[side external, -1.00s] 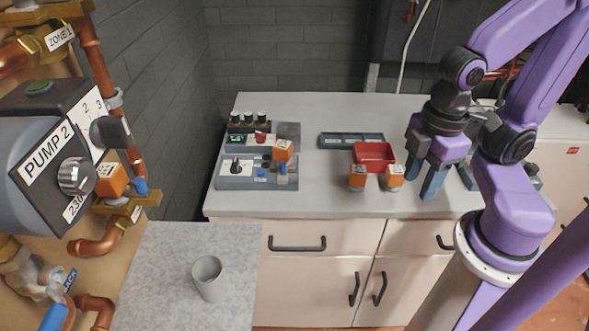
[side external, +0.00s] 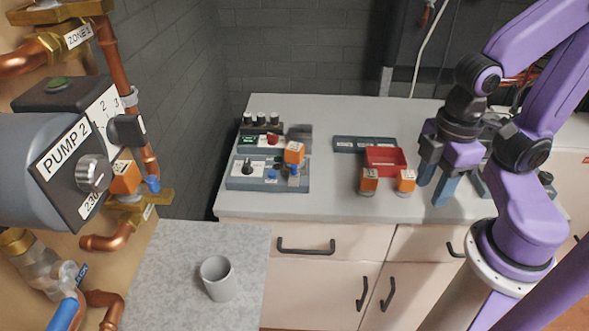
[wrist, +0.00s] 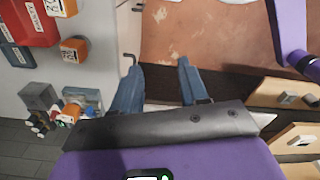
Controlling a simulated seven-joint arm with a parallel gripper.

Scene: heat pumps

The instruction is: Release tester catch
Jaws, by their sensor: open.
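The tester (side external: 240,185) is a grey panel unit at the left of the bench, with a black knob, a red button and blue parts. An orange module (side external: 294,153) sits at its right side, above a small blue part (side external: 294,169). I cannot tell which part is the catch. In the wrist view the tester (wrist: 84,97) is small, at the lower left. My gripper (side external: 436,182) hangs at the right of the bench, well apart from the tester. Its two blue fingers are apart and empty, and show in the wrist view (wrist: 160,68).
A red bin (side external: 386,160) and two orange modules (side external: 369,180) (side external: 406,181) stand between my gripper and the tester. A dark tray (side external: 350,144) lies behind. A grey cup (side external: 217,279) stands on the lower front counter. Pump 2 (side external: 60,150) and copper pipes fill the left.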

